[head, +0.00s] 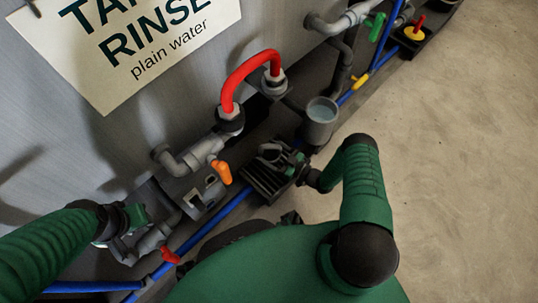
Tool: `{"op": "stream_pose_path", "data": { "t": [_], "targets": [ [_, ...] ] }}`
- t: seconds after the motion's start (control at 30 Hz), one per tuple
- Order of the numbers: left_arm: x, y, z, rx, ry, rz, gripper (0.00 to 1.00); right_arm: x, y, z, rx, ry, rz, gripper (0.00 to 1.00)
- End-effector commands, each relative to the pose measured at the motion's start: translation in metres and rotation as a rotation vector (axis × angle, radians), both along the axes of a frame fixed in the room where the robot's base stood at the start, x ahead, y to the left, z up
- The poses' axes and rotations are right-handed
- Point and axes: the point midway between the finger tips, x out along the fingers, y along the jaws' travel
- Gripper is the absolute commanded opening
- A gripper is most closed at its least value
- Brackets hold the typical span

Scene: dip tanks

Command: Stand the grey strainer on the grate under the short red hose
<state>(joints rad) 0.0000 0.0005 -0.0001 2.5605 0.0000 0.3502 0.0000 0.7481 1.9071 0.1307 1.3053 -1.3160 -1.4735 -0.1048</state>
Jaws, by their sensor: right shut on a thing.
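The short red hose (248,75) arches between two dark fittings on the pipework at the tank wall. Below it, a dark slatted grate (262,183) lies by the tank's foot. My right gripper (272,156) is just over the grate's far end, shut on a small grey thing that seems to be the grey strainer (269,151). The fingers hide much of it, and I cannot tell whether it touches the grate. My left gripper (122,246) is at the lower left beside grey pipework; its finger opening is unclear.
A round grey cup (320,120) stands just beyond my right gripper. An orange valve handle (221,172) juts out left of the grate. A blue pipe (225,212) runs along the near side. The floor (460,170) to the right is clear.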

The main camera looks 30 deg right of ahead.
Motion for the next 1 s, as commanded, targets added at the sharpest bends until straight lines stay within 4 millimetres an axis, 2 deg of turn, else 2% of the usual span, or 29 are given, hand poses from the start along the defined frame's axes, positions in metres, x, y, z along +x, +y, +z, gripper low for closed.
{"op": "stream_pose_path", "data": {
  "t": [0.23,0.27,0.4,0.77,0.87,1.0],
  "targets": [
    [0.001,0.0,-0.002,0.0,-0.002,0.0,0.36,0.0,0.0,-0.002,-0.001,0.002,0.0,0.28],
    [0.0,0.0,0.0,0.0,-0.001,0.0,0.36,0.0,0.0,0.0,-0.001,0.002,-0.001,0.8],
    [0.0,0.0,0.0,0.0,-0.001,0.0,0.36,0.0,0.0,0.0,-0.001,0.002,-0.001,0.98],
    [0.0,0.0,0.006,0.0,-0.001,0.0,0.36,-0.002,-0.002,0.004,-0.002,0.003,-0.001,0.98],
    [0.0,0.0,0.016,0.0,-0.001,0.0,0.36,-0.016,-0.01,0.006,-0.003,0.004,-0.002,0.98],
    [0.0,0.0,0.033,0.0,-0.001,0.0,0.36,-0.048,-0.028,0.008,-0.001,0.005,-0.003,0.98]
  ]
}}
